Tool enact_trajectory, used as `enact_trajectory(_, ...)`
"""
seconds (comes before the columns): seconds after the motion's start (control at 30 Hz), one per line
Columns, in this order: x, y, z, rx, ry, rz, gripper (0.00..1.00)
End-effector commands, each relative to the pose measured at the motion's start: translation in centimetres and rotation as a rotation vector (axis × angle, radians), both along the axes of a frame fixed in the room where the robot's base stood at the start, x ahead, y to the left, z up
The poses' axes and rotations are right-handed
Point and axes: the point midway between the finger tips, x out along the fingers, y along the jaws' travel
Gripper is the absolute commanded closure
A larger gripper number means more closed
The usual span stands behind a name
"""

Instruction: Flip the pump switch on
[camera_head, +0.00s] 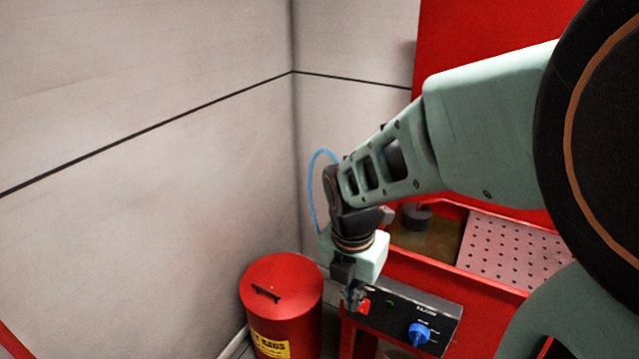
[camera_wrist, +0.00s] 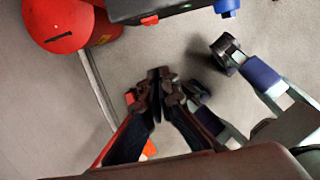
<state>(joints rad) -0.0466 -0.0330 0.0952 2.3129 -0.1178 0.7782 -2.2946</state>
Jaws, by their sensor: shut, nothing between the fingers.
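The black control panel (camera_head: 437,312) is on the front of a red parts washer. It carries a red switch (camera_head: 364,307) at its left end, a small green light and a blue knob (camera_head: 419,334). My gripper (camera_head: 354,304) hangs pointing down in front of the panel's left end and partly covers the switch. In the wrist view the panel (camera_wrist: 180,8) is at the top edge, with the red switch (camera_wrist: 150,20) under it. My gripper's fingers (camera_wrist: 158,76) are together and empty, apart from the switch in the picture. The switch's position is too small to tell.
A red rag drum (camera_head: 262,315) with a lid handle stands left of the washer, close to my gripper. The washer's basin (camera_head: 440,238) and perforated shelf (camera_head: 512,252) lie behind the panel. Pale walls meet in the corner behind.

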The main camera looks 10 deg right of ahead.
Motion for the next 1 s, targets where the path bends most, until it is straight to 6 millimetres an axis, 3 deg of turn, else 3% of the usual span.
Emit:
enact_trajectory(0.2, 0.0, 0.0, -0.2, 0.000, 0.000, -0.002, 1.00)
enact_trajectory(0.33, 0.1, -0.1, -1.3, 0.000, 0.001, -0.003, 1.00)
enact_trajectory(0.8, 1.2, -0.9, -10.6, 0.001, 0.000, -0.005, 1.00)
enact_trajectory(1.0, 3.6, -2.6, -10.4, 0.001, -0.002, -0.006, 1.00)
